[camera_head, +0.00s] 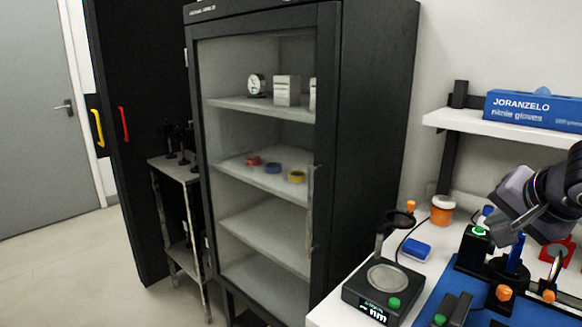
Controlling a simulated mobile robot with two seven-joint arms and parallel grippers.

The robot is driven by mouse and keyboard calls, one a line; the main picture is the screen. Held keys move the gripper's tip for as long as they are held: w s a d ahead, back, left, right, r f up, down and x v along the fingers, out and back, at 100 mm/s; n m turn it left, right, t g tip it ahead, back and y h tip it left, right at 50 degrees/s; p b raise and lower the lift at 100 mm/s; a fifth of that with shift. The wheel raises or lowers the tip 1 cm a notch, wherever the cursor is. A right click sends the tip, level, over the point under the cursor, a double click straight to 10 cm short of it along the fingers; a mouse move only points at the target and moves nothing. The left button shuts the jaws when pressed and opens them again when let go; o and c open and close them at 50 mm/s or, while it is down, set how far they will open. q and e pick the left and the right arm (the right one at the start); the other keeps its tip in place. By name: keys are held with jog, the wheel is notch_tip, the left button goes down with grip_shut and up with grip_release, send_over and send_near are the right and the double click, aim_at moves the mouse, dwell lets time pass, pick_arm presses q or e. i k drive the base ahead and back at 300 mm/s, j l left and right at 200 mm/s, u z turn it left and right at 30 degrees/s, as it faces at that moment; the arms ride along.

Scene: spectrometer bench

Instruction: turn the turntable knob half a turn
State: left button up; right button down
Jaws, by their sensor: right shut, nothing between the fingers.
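My right gripper (499,238) reaches in from the right edge and points down and left. It is shut and empty, above the blue board (436,308) on the bench. A dark round base (510,268), probably the turntable, stands on this board below and right of the fingers, with a blue upright piece on it. An orange knob (504,293) sits at its front, apart from the fingers. Another orange knob (549,296) is to its right. I cannot tell for sure which knob belongs to the turntable. My left gripper is not in view.
A black meter (378,296) with a round plate and green knob stands left of the board. A green-topped black block (474,243) is close to the fingers. A blue box (416,250) and orange-brown jar (443,209) are behind. A glass-doored cabinet (380,130) stands left.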

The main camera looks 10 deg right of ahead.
aim_at(503, 293)
jog(key=k+j, duration=0.75)
jog(key=j, duration=0.25)
